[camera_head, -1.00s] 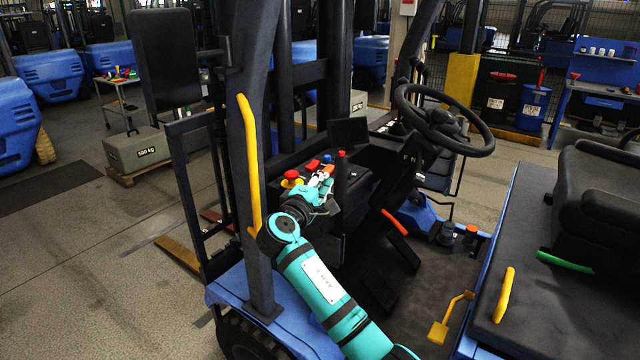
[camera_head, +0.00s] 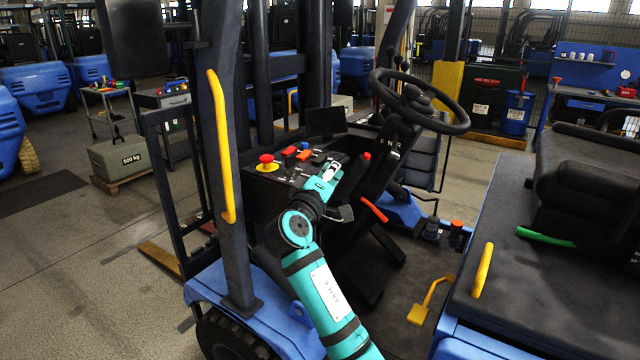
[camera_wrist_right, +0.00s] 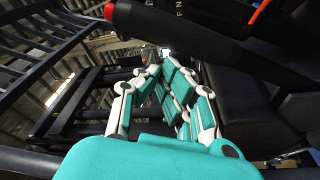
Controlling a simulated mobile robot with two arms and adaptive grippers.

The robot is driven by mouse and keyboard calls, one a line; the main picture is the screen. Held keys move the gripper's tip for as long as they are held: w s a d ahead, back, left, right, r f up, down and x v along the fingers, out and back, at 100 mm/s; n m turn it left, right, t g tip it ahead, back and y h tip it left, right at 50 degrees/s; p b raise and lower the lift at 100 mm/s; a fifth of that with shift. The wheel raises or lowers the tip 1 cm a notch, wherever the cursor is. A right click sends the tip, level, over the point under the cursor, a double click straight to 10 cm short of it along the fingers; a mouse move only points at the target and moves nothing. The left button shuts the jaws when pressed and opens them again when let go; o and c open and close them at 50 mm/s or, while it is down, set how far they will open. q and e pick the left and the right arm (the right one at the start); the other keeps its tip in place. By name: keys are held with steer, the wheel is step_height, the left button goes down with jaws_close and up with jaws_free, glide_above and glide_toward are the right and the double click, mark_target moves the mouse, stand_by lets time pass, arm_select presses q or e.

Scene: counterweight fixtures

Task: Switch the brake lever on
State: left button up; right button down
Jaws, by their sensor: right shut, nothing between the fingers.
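The lever with a red tip (camera_head: 366,156), which I take for the brake lever, stands beside the forklift's button panel. It leans to the right, towards the seat side. In the wrist view its black grip (camera_wrist_right: 170,28) crosses the top, red tip at the left. My right gripper (camera_head: 328,177) is shut and empty, just left of the lever and in front of the panel. In the wrist view its fingers (camera_wrist_right: 168,85) lie just below the lever's grip; I cannot tell whether they touch. The lever's lower part is hidden behind my gripper. My left gripper is out of view.
The panel carries a red mushroom button (camera_head: 266,158) and coloured switches. The steering wheel (camera_head: 418,103) and an orange-red handle (camera_head: 374,209) are to the right. A dark post with a yellow grab bar (camera_head: 220,145) stands close left of my arm.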

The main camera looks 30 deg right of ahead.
mark_target(351, 179)
steer(key=s+f+m+b, duration=0.1)
steer(key=s+d+f+b, duration=0.1)
steer(key=shift+s+d+m+b, duration=0.1)
steer(key=shift+s+m+b, duration=0.25)
steer(key=shift+m+b, duration=0.05)
steer(key=shift+s+f+m+b, duration=0.1)
steer(key=shift+s+m+b, duration=0.3)
steer(key=shift+s+b, duration=0.15)
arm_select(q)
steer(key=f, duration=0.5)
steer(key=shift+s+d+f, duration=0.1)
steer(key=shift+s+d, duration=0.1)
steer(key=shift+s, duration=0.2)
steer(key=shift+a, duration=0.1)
arm_select(e)
steer(key=shift+d, duration=0.1)
